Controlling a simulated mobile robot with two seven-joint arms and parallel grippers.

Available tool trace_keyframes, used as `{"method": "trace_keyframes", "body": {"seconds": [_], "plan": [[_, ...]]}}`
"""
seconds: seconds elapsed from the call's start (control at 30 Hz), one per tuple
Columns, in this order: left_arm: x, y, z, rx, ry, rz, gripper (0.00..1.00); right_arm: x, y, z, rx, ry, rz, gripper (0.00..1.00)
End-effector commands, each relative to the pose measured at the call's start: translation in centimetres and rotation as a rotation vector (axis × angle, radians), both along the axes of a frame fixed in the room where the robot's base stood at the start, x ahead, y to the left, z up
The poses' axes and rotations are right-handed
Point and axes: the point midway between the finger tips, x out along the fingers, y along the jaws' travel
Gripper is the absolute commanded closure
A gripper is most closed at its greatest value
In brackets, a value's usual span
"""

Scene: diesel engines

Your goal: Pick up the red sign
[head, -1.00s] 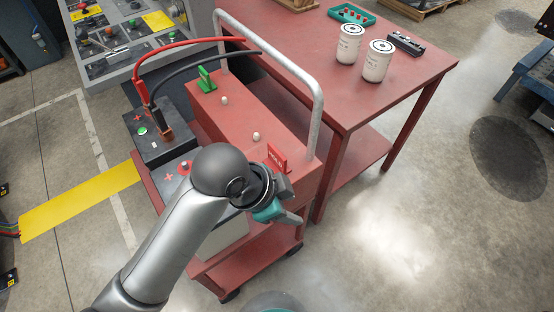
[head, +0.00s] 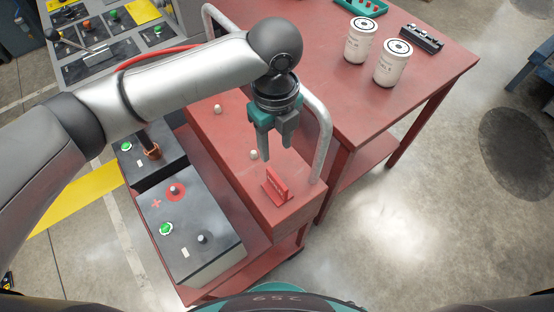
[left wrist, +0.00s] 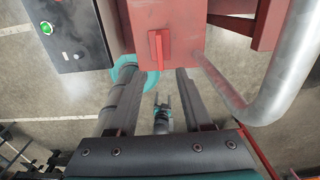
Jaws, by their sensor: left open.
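The small red sign (head: 275,187) stands upright on the front end of the red box top of the cart. In the left wrist view the red sign (left wrist: 158,48) is seen from above, just beyond the fingertips and roughly between them. My left gripper (head: 276,148) is open and empty, pointing down above and slightly behind the sign, apart from it. Its two fingers also show in the left wrist view (left wrist: 155,76). A small teal and grey pronged part far below in that view looks like my right gripper (left wrist: 162,105); its jaw state is unclear.
A grey tubular handle (head: 322,135) rises close to the right of the sign. Black batteries (head: 200,235) sit left of the red box. A red table (head: 420,85) with two white canisters (head: 360,42) stands at the right. Two pale knobs (head: 253,154) stick up from the box.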

Motion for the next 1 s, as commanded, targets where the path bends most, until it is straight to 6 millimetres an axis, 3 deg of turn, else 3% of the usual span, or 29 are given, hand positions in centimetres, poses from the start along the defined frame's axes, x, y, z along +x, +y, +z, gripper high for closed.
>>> {"method": "trace_keyframes", "body": {"seconds": [0.07,0.17,0.3,0.4,0.53,0.77,1.0], "plan": [[0.0,0.1,-0.4,0.003,0.002,-0.002,0.50,-0.1,0.0,-0.1,0.000,0.001,0.000,0.27],[-0.1,0.1,-1.8,0.005,0.004,-0.002,0.50,-1.9,-0.1,-0.4,-0.001,0.028,0.000,0.27],[-0.1,0.1,-4.9,0.005,0.004,-0.001,0.50,-4.5,-0.2,-1.0,-0.006,0.071,0.001,0.27],[-0.1,0.0,-7.0,0.004,0.003,0.000,0.50,-5.1,-0.2,-1.4,-0.006,0.082,0.001,0.27],[-0.1,0.0,-9.0,0.003,0.001,-0.001,0.50,-4.8,-0.2,-1.6,-0.006,0.077,0.001,0.27],[-0.2,-0.1,-10.5,0.002,0.000,-0.002,0.50,-3.0,-0.1,-1.7,-0.002,0.046,0.001,0.27],[-0.6,-0.2,-14.1,0.003,0.001,-0.002,0.50,-2.9,-0.1,-2.3,-0.002,0.045,0.001,0.27]]}}
